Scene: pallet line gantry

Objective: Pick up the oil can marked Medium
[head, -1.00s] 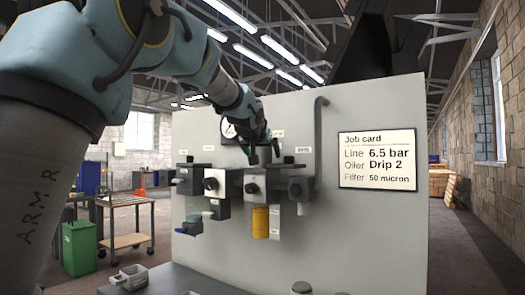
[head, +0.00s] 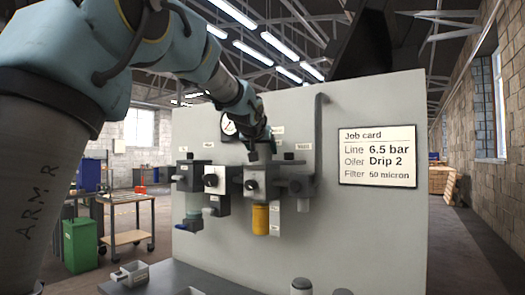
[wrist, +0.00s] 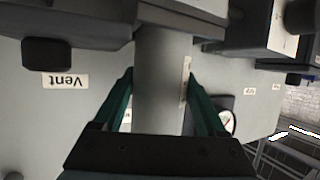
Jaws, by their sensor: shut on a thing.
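My gripper (head: 261,140) is in front of the grey panel, above the middle block of the line. In the wrist view its green fingers (wrist: 160,78) are shut on a grey cylinder (wrist: 160,105). A pale label on the cylinder's right side is edge-on and unreadable, so I cannot tell if this is the can marked Medium. The cylinder (head: 264,153) shows in the head view just over the block (head: 256,177); I cannot tell whether they touch. No Medium marking is readable anywhere.
The panel (head: 380,230) carries a job card (head: 377,156), a gauge (head: 228,124), other dark blocks (head: 214,181) and a yellow bowl (head: 260,220). A vertical pipe (head: 318,150) stands right of my gripper. A small grey tray (head: 130,273) and a round-topped grey thing (head: 301,286) are below.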

